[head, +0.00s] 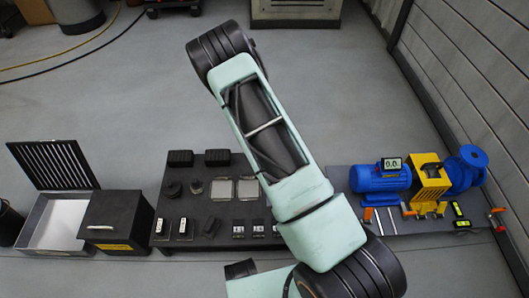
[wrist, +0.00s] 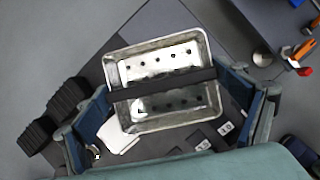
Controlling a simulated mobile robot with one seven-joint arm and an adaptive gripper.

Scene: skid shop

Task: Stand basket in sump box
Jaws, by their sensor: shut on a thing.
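The basket (wrist: 190,47) is a shiny metal tray with holes in its floor and a black bar across its top, seen in the wrist view. My gripper (wrist: 166,90) is shut on it, with blue-padded fingers at the two ends of the black bar. I cannot make out the basket or the gripper's fingertips in the head view. An open pale box (head: 37,222) at the far left of the head view looks like the sump box. It has a dark slotted grate (head: 55,164) raised behind it and a whitish patch inside.
A dark closed box (head: 117,216) stands right beside the open box. A dark low table (head: 210,225) in the middle carries small blocks, plates and labelled parts. A blue motor and pump (head: 380,177) stand on the right. Grey floor is free behind the table.

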